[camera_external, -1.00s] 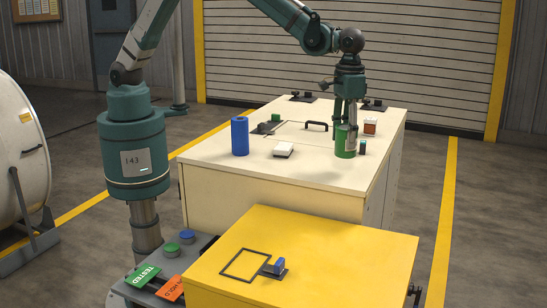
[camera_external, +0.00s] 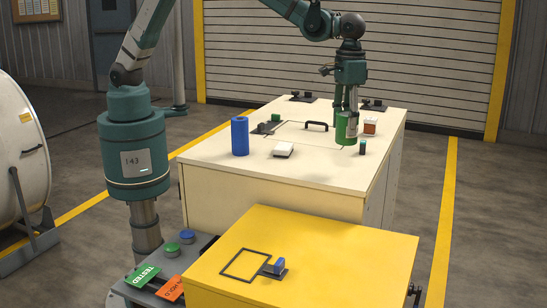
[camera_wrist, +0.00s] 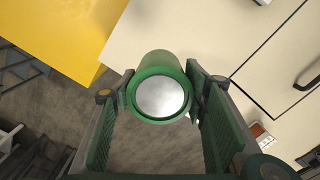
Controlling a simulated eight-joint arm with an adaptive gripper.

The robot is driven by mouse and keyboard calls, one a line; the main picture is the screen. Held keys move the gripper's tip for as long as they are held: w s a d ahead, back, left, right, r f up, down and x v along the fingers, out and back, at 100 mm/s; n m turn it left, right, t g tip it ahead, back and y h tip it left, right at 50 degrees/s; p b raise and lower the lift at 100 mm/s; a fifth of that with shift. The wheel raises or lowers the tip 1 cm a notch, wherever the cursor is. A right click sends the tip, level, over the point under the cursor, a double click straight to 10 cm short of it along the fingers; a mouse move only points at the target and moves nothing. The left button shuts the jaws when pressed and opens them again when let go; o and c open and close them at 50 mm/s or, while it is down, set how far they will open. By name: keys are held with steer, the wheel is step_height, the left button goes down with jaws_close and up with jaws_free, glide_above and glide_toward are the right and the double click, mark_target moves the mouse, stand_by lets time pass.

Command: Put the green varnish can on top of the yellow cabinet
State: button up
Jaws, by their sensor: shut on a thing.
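The green varnish can (camera_external: 346,130) is held between the fingers of my gripper (camera_external: 349,112), above the right part of the cream cabinet top. It hangs roughly upright, a little clear of the surface. In the wrist view the can (camera_wrist: 160,92) shows its silver lid and green rim, with a finger on each side. The yellow cabinet (camera_external: 330,245) stands in front of the cream one, lower in the external view. The yellow top also shows in the wrist view (camera_wrist: 60,35).
Much of the yellow top is clear.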

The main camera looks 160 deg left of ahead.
steer(key=w+d+f+b, duration=0.1)
steer(key=w+d+f, duration=0.2)
steer(key=w+d, duration=0.25)
steer(key=w+d+f+b, duration=0.1)
steer(key=w+d+f, duration=0.25)
steer(key=d, duration=0.35)
steer(key=b, duration=0.2)
glide_above(288, 243)
step_height(288, 243, down, 4)
steer(key=shift+f, duration=0.1)
steer(key=shift+f, duration=0.1)
step_height(288, 243, down, 6)
steer(key=shift+f, duration=1.9)
steer(key=shift+f, duration=0.15)
